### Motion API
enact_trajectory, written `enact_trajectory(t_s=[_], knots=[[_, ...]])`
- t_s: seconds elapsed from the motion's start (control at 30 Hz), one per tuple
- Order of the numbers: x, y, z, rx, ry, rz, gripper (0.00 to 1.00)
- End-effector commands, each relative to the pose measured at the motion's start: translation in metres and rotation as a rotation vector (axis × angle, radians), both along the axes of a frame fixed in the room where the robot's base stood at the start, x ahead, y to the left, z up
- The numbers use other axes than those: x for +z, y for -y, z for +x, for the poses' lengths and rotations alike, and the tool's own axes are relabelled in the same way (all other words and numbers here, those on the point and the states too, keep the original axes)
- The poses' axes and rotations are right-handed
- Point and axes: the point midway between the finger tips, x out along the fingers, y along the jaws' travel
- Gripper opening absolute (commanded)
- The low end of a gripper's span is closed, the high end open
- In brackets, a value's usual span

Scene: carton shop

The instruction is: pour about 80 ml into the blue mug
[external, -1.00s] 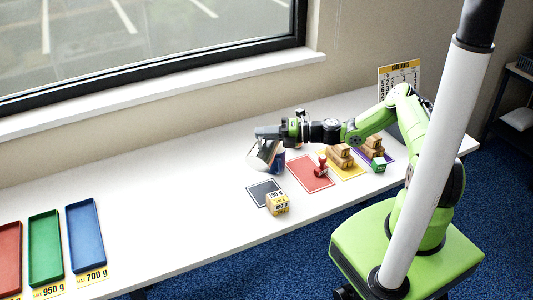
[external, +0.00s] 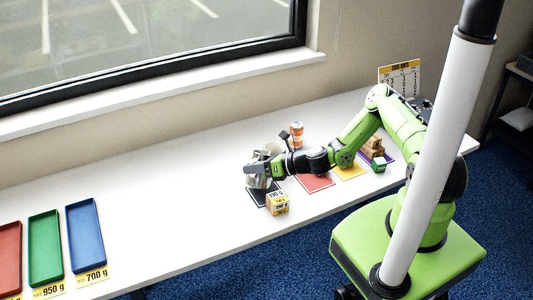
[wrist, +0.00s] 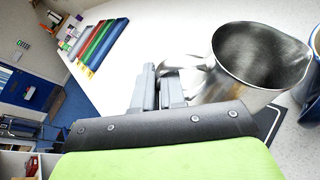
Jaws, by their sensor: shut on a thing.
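My gripper (external: 264,168) is shut on the handle of a steel pitcher (wrist: 250,65). In the external view the pitcher (external: 258,182) is low over the dark mat (external: 256,197), roughly upright. I cannot tell whether it touches the mat. In the wrist view my gripper's fingers (wrist: 168,88) meet the handle, and the pitcher's open mouth faces up; no liquid level can be made out. The blue mug (wrist: 312,72) shows only in part at the right edge of the wrist view, beside the pitcher's spout side. My gripper and arm mostly hide it in the external view.
A labelled carton (external: 277,204) stands close by on the table's front side. An orange can (external: 296,130) stands behind my arm. Red (external: 314,183) and yellow (external: 349,171) mats lie to the right. Coloured trays (external: 86,235) are far left; the table between is clear.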

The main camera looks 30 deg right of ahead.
Motion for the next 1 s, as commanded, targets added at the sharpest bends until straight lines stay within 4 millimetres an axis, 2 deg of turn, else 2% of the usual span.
enact_trajectory(t_s=[0.53,0.73,1.0], knots=[[0.002,-0.001,0.0,-0.001,0.004,0.001,0.0],[0.001,-0.015,-0.011,0.003,0.08,-0.104,0.0],[-0.032,-0.033,-0.025,-0.002,0.242,-0.314,0.0]])
